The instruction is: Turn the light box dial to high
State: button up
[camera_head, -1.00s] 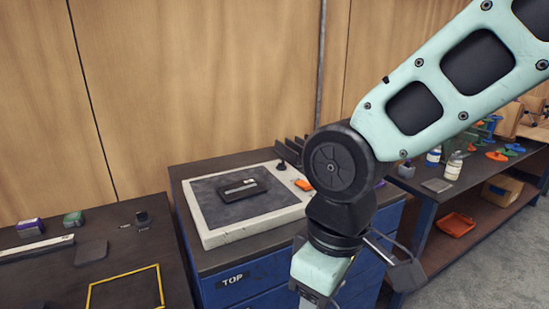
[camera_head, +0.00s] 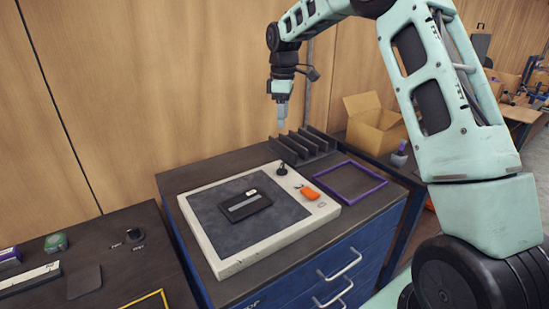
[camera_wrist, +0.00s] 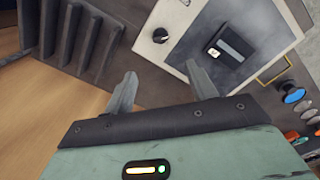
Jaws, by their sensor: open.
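The light box (camera_head: 215,246) is a pale slab with a dark panel, lying on the blue drawer cabinet; it also shows in the wrist view (camera_wrist: 185,22). Its black dial (camera_head: 282,169) stands at the back right corner of the box; in the wrist view the dial (camera_wrist: 160,36) has a pale pointer line. I cannot read its setting. My gripper (camera_head: 281,124) points down above and behind the dial, apart from it. In the wrist view my gripper (camera_wrist: 163,90) has its two fingers spread and empty.
A black device (camera_head: 245,205) lies on the panel, with an orange object (camera_head: 310,193) on the box's right border. A dark slotted rack (camera_head: 302,146) stands behind the dial. A purple frame (camera_head: 350,181) lies to the right. A cardboard box (camera_head: 376,128) stands behind.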

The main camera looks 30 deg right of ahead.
aim_at(282, 165)
notch_tip(282, 165, down, 16)
jog(key=p, duration=0.4)
jog(key=shift+s+p, duration=0.1)
jog(key=shift+p, duration=0.3)
jog(key=c, duration=1)
